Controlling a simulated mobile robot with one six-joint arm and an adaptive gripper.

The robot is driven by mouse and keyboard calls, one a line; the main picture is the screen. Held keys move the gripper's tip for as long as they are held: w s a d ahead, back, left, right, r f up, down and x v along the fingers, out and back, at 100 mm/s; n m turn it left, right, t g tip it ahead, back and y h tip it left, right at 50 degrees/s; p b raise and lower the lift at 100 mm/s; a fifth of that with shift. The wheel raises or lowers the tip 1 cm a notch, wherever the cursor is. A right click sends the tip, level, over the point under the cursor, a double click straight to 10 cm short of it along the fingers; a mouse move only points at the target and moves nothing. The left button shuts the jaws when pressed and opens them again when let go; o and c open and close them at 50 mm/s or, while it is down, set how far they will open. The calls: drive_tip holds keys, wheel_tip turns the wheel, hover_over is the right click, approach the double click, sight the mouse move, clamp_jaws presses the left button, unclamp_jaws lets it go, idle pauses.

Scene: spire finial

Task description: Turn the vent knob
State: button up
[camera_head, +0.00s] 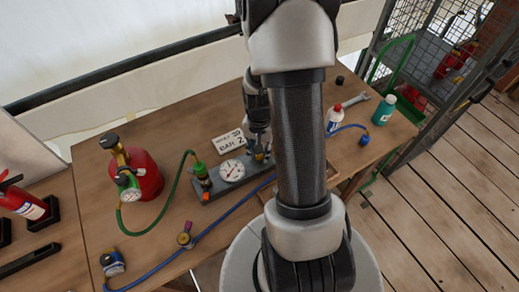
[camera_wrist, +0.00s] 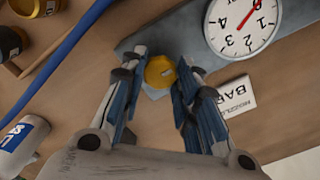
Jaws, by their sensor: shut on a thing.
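The yellow vent knob (camera_wrist: 160,72) sits at the end of the grey manifold block, and in the head view it shows small (camera_head: 262,156) beneath my gripper. In the wrist view my gripper (camera_wrist: 162,82) has one finger on each side of the knob and is shut on it. The knob's upper face shows between the fingertips; its sides are partly hidden by them. The grey block (camera_head: 211,187) also carries a round white gauge (camera_head: 232,170) with a red needle, which shows large in the wrist view (camera_wrist: 240,22).
A small sign reading BAR (camera_head: 229,142) stands behind the block. A red cylinder (camera_head: 145,175) with a green hose (camera_head: 172,185) is at left. A blue hose (camera_head: 215,222) crosses in front.

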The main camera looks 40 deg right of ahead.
idle(0.5)
drive_tip(key=o, duration=1.1)
drive_tip(key=shift+c, duration=0.2)
wheel_tip(320, 180, up, 12)
